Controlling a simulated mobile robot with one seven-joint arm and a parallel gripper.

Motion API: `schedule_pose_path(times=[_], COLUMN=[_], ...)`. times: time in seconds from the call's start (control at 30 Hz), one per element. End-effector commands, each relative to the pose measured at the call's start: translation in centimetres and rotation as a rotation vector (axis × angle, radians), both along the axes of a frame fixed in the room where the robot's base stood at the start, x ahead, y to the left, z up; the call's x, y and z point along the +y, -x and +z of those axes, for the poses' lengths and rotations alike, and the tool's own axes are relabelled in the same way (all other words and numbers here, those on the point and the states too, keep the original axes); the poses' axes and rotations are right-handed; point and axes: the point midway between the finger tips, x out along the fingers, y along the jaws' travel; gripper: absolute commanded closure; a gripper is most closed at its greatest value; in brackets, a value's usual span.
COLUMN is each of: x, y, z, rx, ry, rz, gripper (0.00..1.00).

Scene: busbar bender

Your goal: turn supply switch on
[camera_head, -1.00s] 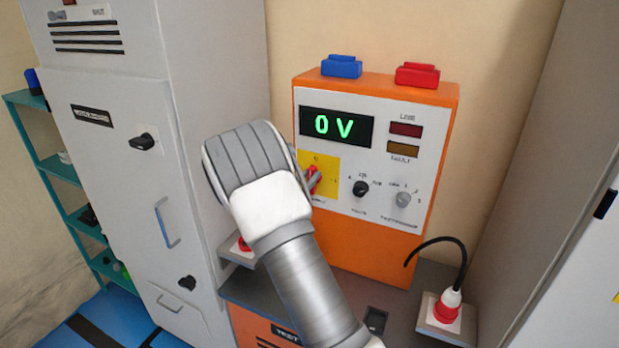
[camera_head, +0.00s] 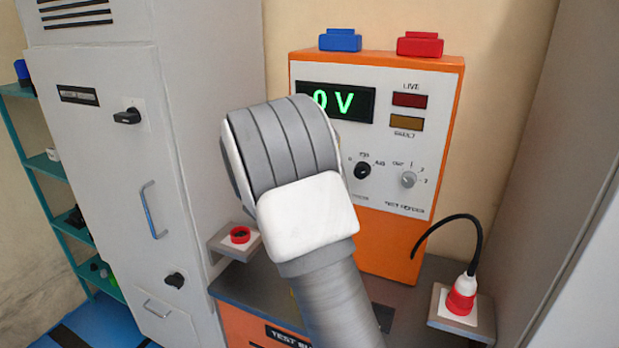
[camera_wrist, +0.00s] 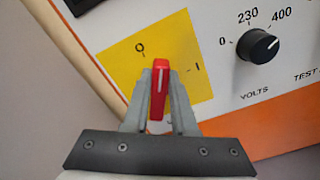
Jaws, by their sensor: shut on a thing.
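The supply switch is a red knob (camera_wrist: 159,92) with a white line, on a yellow plate (camera_wrist: 115,75) marked 0 and 1, in the wrist view. Its white line points up, between the 0 and 1 marks. My gripper (camera_wrist: 160,90) is shut on the red knob, one finger on each side. In the head view my arm hides the knob and yellow plate. The orange test unit (camera_head: 380,235) carries the switch; its display (camera_head: 350,103) reads 0 V in green. The LIVE lamp (camera_head: 409,100) looks dark red and unlit.
A black volts knob (camera_wrist: 257,46) is right of the switch. A grey selector (camera_head: 408,179) is farther right. Blue (camera_head: 340,40) and red (camera_head: 420,44) terminals top the unit. A red-and-white plug (camera_head: 462,293) with black cable is at right. A grey cabinet (camera_head: 110,200) stands left.

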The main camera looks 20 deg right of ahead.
Motion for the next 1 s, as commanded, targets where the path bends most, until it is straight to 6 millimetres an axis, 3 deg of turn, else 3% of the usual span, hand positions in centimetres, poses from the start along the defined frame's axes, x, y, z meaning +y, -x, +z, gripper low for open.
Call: schedule_pose_path(times=[0.03,1.0], x=[0.0,-0.7], y=[0.1,0.7], z=[-1.0,-2.2], rx=[-0.028,-0.528], ry=[-0.026,-0.524], rz=[0.0,0.0], gripper=[1.0,1.0])
